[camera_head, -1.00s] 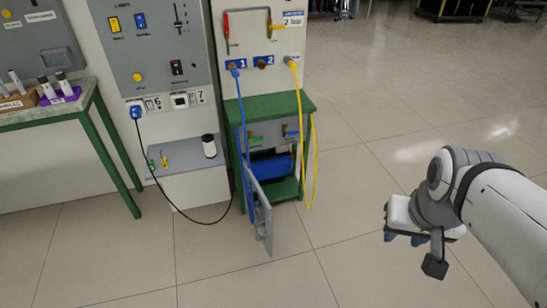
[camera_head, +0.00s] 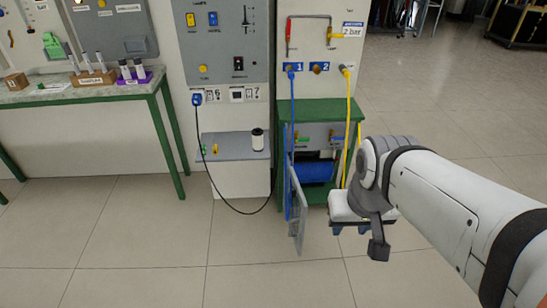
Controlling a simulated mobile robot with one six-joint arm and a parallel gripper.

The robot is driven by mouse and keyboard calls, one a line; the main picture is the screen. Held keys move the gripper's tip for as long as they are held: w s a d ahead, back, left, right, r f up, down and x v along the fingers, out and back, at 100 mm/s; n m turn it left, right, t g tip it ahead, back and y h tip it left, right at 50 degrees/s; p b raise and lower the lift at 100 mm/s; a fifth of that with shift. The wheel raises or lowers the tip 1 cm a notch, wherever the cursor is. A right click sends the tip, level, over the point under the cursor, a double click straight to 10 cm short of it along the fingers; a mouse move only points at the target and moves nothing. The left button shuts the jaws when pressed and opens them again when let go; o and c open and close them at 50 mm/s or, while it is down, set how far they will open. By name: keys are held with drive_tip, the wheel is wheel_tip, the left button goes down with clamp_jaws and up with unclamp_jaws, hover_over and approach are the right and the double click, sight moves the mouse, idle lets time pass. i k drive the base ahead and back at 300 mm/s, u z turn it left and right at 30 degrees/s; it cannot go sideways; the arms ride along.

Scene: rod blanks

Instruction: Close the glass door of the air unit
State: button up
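The air unit is a green cabinet (camera_head: 318,110) below a white panel. It has a grey front and a blue tank (camera_head: 314,172) inside. Its glass door (camera_head: 297,222), in a thin grey frame, stands open, swung out toward me from the left side of the opening. A blue hose (camera_head: 292,130) hangs close along the door. My gripper (camera_head: 352,228) is at the end of the white arm, to the right of the door and apart from it in the picture. It points away and down, and its fingers are mostly hidden, so I cannot see whether it is open.
A yellow hose (camera_head: 348,125) hangs at the cabinet's right side. A black cable (camera_head: 230,207) loops left of the door. A grey shelf (camera_head: 235,147) bears a white spool (camera_head: 258,139). A green-legged table (camera_head: 165,140) stands at left. The floor in front is clear.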

sight(299, 238)
drive_tip(key=u, duration=0.05)
drive_tip(key=i, duration=1)
drive_tip(key=z, duration=0.65)
drive_tip(key=k, duration=0.4)
drive_tip(key=u, duration=0.15)
drive_tip(key=i, duration=0.5)
